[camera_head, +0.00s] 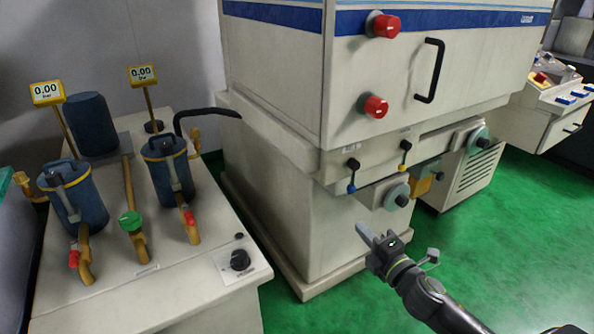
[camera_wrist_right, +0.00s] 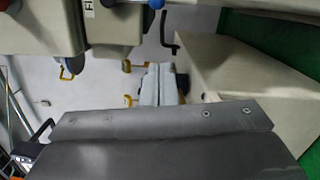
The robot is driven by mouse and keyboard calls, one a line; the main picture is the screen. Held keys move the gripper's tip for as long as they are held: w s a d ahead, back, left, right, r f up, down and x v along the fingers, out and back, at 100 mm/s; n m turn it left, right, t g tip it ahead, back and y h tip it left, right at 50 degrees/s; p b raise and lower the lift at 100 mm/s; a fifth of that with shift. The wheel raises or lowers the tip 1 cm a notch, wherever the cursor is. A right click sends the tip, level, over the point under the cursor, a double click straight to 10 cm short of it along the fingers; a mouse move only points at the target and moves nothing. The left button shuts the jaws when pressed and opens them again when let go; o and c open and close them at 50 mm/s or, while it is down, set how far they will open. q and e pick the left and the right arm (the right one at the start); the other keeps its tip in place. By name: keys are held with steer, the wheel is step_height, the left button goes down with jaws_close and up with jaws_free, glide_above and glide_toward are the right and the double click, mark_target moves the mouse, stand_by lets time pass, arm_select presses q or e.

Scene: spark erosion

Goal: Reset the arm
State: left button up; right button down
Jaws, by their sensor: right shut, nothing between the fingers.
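My right gripper (camera_head: 376,237) shows at the lower right of the head view, in front of the machine's lower body. Its fingers are together with nothing between them, and it touches nothing that I can see. My right arm reaches in from the bottom right corner. In the right wrist view the grey gripper fingers (camera_wrist_right: 158,84) point away from the camera, close together, beyond a wide grey plate that fills the lower part. My left gripper does not show in the head view.
A large pale machine (camera_head: 290,215) stands in the middle, with red knobs (camera_head: 376,106), a black handle (camera_head: 430,70) and small levers. At left, a bench (camera_head: 190,290) carries blue filter housings (camera_head: 76,200), pipes and two gauges reading 0.00. Green floor (camera_head: 500,225) is clear at right.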

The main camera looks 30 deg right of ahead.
steer(key=s+d+f+m+g+h+p, duration=0.1)
steer(key=s+d+f+m+g, duration=0.2)
steer(key=f, duration=0.7)
steer(key=s+d+f+m+g+h+p, duration=0.1)
steer(key=s+f+m+g, duration=0.3)
steer(key=f, duration=0.7)
steer(key=s+d+f+m+g+h+p, duration=0.15)
steer(key=s+f+m, duration=0.25)
steer(key=f, duration=0.6)
steer(key=s+a+f+m+g+y, duration=0.1)
steer(key=s+a+f+m+g, duration=0.1)
steer(key=s+f, duration=0.4)
steer(key=s+a+f+m+g+y+p, duration=0.1)
steer(key=s+a+f+m+g, duration=0.2)
steer(key=s, duration=1)
steer(key=s+a+f+m+g+y+p, duration=0.1)
steer(key=s+a+f+m+g, duration=0.2)
steer(key=s+a+f, duration=0.6)
steer(key=shift+s+a+f+m, duration=0.2)
steer(key=shift+s+f+m, duration=0.1)
steer(key=shift+m, duration=0.3)
steer(key=shift+g, duration=0.25)
